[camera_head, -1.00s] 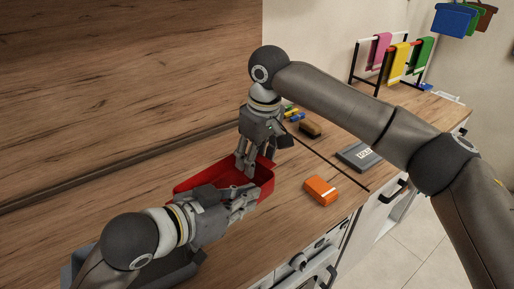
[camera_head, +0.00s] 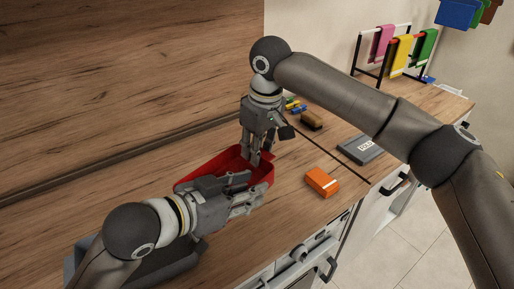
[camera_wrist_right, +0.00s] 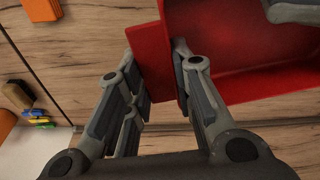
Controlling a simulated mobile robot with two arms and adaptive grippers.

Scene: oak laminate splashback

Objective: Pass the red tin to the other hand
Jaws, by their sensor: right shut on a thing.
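The red tin (camera_head: 264,176), an open-topped tray shape, is low over the wooden counter; I cannot tell whether it touches it. My right gripper (camera_head: 255,162) comes from above at its far right end. In the right wrist view, the gripper (camera_wrist_right: 160,85) is shut on an end wall of the tin (camera_wrist_right: 245,45). My left gripper (camera_head: 254,195) is at the tin's near side, its fingers apart. It hides much of that side. A grey finger (camera_wrist_right: 295,10), seemingly the left gripper's, shows over the tin in the wrist view.
An orange box (camera_head: 322,182) lies on the counter right of the tin. A dark grey labelled box (camera_head: 361,150), a brown block (camera_head: 311,121) and small coloured pieces (camera_head: 293,105) lie farther back. A towel rack (camera_head: 357,62) stands at the far end.

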